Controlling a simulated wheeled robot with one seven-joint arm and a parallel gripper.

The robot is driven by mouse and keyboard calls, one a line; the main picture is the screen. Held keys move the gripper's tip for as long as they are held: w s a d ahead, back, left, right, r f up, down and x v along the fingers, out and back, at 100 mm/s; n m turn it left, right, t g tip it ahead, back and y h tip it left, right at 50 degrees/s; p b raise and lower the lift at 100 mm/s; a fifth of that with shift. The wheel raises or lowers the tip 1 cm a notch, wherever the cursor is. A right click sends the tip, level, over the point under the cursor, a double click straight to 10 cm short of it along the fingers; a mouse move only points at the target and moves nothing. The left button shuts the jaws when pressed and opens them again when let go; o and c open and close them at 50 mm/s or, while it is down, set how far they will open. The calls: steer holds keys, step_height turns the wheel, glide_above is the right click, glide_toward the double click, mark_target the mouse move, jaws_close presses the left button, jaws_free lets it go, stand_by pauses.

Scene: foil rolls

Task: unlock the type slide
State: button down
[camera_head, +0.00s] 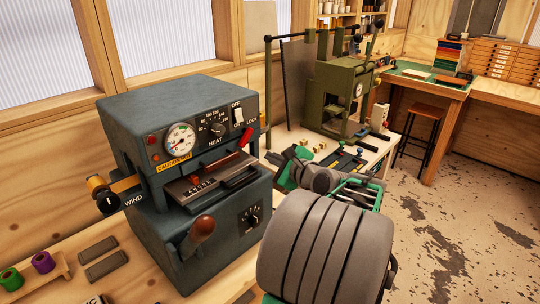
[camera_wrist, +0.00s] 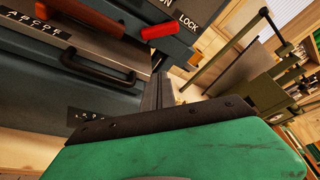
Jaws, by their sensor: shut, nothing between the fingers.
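The dark grey foil machine (camera_head: 185,120) stands at left centre. Its type slide (camera_head: 205,186) sits in the front opening, with a row of letters and a dark bar handle (camera_head: 241,178). In the wrist view the slide's letters (camera_wrist: 38,27) and handle (camera_wrist: 97,65) are at upper left. A red lever (camera_head: 246,136) sticks out beside the LOCK marking, tilted up to the right; it also shows in the wrist view (camera_wrist: 160,31). My gripper (camera_wrist: 158,90) is shut and empty, right of the handle and below the red lever, apart from both. In the head view my gripper (camera_head: 279,160) is right of the machine.
A brown-knobbed lever (camera_head: 202,229) projects from the machine's lower front. A WIND knob (camera_head: 107,201) is on its left side. Foil rolls (camera_head: 43,262) stand at lower left. An olive press (camera_head: 340,95) stands on the bench behind my arm.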

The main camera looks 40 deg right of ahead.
mark_target(245, 137)
steer(key=x, duration=0.6)
steer(key=shift+w+p, duration=0.1)
steer(key=shift+p, duration=0.3)
steer(key=shift+w+a+r, duration=0.1)
steer(key=shift+w+r, duration=0.15)
steer(key=shift+w, duration=0.3)
steer(key=shift+s+a+r+p, duration=0.2)
steer(key=shift+a+r+p, duration=0.45)
steer(key=shift+a+r, duration=0.45)
steer(key=shift+a, duration=0.15)
steer(key=shift+w+p, duration=0.1)
steer(key=shift+p, duration=0.35)
